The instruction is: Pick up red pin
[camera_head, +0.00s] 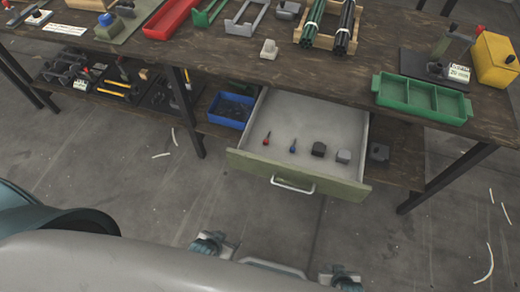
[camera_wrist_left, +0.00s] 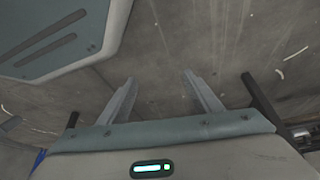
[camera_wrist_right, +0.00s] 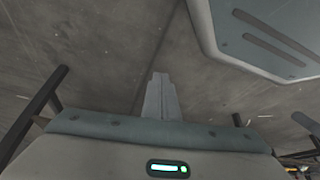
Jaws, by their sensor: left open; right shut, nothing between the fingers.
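The red pin (camera_head: 266,138) is a small dark pin with a red end, lying in the open grey drawer (camera_head: 330,112) towards its left side in the head view. A blue pin (camera_head: 293,146) lies to its right. My left gripper (camera_wrist_left: 159,77) is open and empty over bare floor in its wrist view. My right gripper (camera_wrist_right: 160,75) is shut with nothing in it, also over floor. In the head view both grippers are low in the picture, on the near side of the drawer front and apart from the pin. My body partly hides them.
A black block (camera_head: 319,149) and a grey block (camera_head: 343,156) share the drawer. The green drawer front (camera_head: 297,175) has a metal handle (camera_head: 292,186). A blue bin (camera_head: 230,109) stands left of the drawer. The workbench (camera_head: 245,68) overhangs the drawer's rear; floor in front is mostly clear.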

